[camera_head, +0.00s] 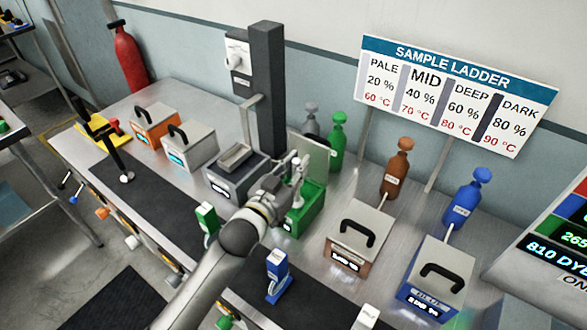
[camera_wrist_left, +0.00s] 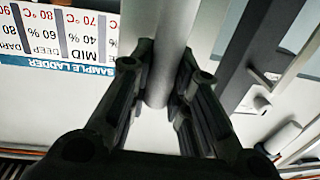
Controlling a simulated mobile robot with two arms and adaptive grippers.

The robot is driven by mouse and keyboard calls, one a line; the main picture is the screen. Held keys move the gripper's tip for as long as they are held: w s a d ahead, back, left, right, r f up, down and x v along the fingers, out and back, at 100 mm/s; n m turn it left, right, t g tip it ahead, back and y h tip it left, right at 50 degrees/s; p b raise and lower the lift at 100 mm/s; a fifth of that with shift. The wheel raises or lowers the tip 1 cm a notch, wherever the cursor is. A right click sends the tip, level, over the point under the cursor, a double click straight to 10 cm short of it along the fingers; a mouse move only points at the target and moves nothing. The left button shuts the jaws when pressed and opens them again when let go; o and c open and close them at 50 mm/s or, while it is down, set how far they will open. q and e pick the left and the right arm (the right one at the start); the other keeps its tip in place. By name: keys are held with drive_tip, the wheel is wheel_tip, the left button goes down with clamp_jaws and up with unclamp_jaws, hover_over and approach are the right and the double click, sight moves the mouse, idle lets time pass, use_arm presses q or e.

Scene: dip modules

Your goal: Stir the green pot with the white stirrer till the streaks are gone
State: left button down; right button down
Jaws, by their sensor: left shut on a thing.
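The green pot (camera_head: 306,207) stands on the bench in the middle of the head view, its pale lid (camera_head: 308,152) raised behind it. My left gripper (camera_head: 291,182) is over the pot, its arm coming in from below. It is shut on the white stirrer (camera_head: 300,168), which stands roughly upright at the pot. In the left wrist view the stirrer (camera_wrist_left: 164,45) is a pale rod between the two dark fingers (camera_wrist_left: 162,88). The arm and gripper hide much of the pot's opening, so the liquid and any streaks cannot be seen. My right gripper is not in view.
A brown-fronted pot (camera_head: 352,245) and a blue pot (camera_head: 436,278), both lidded, stand to the right. A grey pot (camera_head: 237,177) and tall dark column (camera_head: 266,90) are left. Green (camera_head: 337,140), brown (camera_head: 397,170) and blue (camera_head: 467,200) bottles stand behind.

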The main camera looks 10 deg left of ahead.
sight(302, 144)
use_arm(q)
drive_tip(key=shift+d+b+x, duration=0.2)
drive_tip(key=shift+b+x, duration=0.1)
drive_tip(key=shift+x, duration=1.75)
drive_tip(key=shift+a, duration=0.15)
drive_tip(key=shift+w+a+p, duration=0.15)
drive_tip(key=shift+w+a, duration=0.1)
drive_tip(key=shift+a, duration=0.4)
drive_tip(key=shift+w+a+p, duration=0.15)
drive_tip(key=shift+w+a, duration=0.15)
drive_tip(key=shift+a, duration=0.4)
drive_tip(key=shift+p+v, duration=0.7)
drive_tip(key=shift+v, duration=0.55)
drive_tip(key=v, duration=0.1)
drive_tip(key=p+v, duration=0.1)
drive_tip(key=shift+s+a, duration=0.3)
drive_tip(key=shift+a, duration=0.05)
drive_tip(key=shift+d, duration=0.2)
